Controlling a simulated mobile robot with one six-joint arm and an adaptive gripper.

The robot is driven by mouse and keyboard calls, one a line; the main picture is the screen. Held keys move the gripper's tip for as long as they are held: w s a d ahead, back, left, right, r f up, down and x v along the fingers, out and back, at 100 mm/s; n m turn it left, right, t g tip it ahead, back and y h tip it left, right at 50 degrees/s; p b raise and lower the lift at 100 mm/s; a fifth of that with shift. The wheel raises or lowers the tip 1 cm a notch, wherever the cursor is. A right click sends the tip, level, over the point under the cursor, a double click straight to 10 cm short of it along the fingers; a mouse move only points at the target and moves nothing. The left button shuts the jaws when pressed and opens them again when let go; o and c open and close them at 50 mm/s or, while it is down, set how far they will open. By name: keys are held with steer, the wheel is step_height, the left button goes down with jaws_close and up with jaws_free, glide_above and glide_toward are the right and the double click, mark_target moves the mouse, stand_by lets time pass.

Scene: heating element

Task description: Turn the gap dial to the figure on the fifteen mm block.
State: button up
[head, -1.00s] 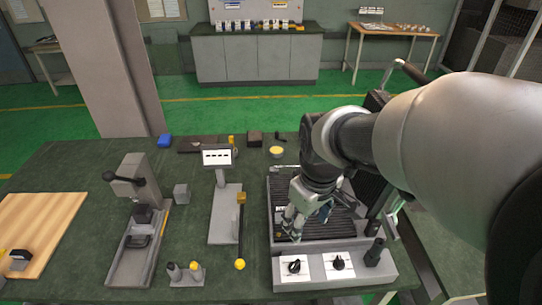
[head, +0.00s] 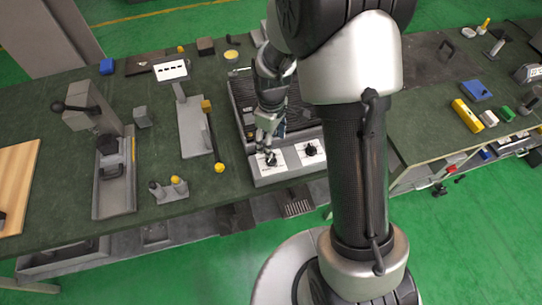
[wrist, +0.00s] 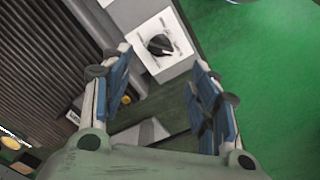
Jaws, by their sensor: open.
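Two black dials on white plates sit on the front of the ribbed heating unit: the left dial (head: 271,160) and the right dial (head: 312,149). My gripper (head: 267,146) points down just behind the left dial. In the wrist view my gripper (wrist: 162,62) is open, its blue-padded fingers spread and empty. A dial on its white plate (wrist: 160,45) shows between and beyond the fingertips, apart from them. Its marks are too small to read. I cannot tell which block is the fifteen mm one; a plain grey block (head: 141,117) stands on the bench at left.
A stand with a white marked plate (head: 171,70) and a rod with a yellow ball (head: 219,168) stand left of the unit. A lever press (head: 110,150) is further left. A two-post piece (head: 168,188) sits near the bench's front edge.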

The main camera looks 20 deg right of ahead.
step_height(320, 180, down, 9)
steer(key=shift+b, duration=1)
steer(key=shift+c, duration=0.4)
steer(key=c, duration=1)
